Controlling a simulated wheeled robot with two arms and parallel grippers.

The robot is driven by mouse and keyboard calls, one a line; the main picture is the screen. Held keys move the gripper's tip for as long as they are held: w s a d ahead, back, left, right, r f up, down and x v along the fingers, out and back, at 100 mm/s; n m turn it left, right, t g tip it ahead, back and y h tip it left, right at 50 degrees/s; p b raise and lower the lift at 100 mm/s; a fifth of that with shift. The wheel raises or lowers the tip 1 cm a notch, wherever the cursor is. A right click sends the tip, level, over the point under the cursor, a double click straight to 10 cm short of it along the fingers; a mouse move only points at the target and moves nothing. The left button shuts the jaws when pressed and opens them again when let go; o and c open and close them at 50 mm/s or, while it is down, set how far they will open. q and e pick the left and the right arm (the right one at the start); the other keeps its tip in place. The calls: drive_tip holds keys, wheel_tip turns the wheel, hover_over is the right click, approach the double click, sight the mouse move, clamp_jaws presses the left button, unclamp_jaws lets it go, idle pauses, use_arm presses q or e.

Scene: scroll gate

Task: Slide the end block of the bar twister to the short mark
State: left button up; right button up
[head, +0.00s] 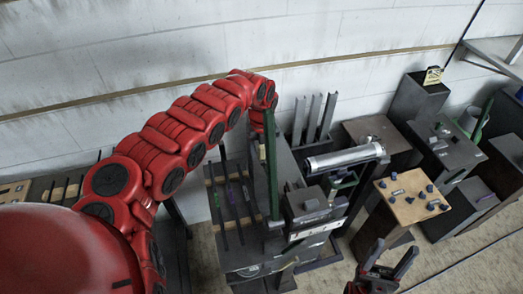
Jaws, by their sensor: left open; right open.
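The bar twister appears to be the dark grey machine in the middle of the head view, with a dark block (307,203) on its bed. A pale marked strip (315,230) runs along the bed's front side; its marks are too small to read. A silver cylinder (345,157) lies behind the block. My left arm reaches in from the left and bends down behind a green upright bar (271,165). Its jaws do not show. My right gripper (390,260) is open and empty at the bottom edge, in front of and apart from the machine.
A wooden-topped stand (408,196) with several small dark pieces is right of the machine. A rack of dark bars (233,205) stands to its left. More dark stands (447,150) fill the right. Some floor (450,258) is clear at the lower right.

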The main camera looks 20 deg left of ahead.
use_arm(q)
clamp_jaws()
idle(1.3)
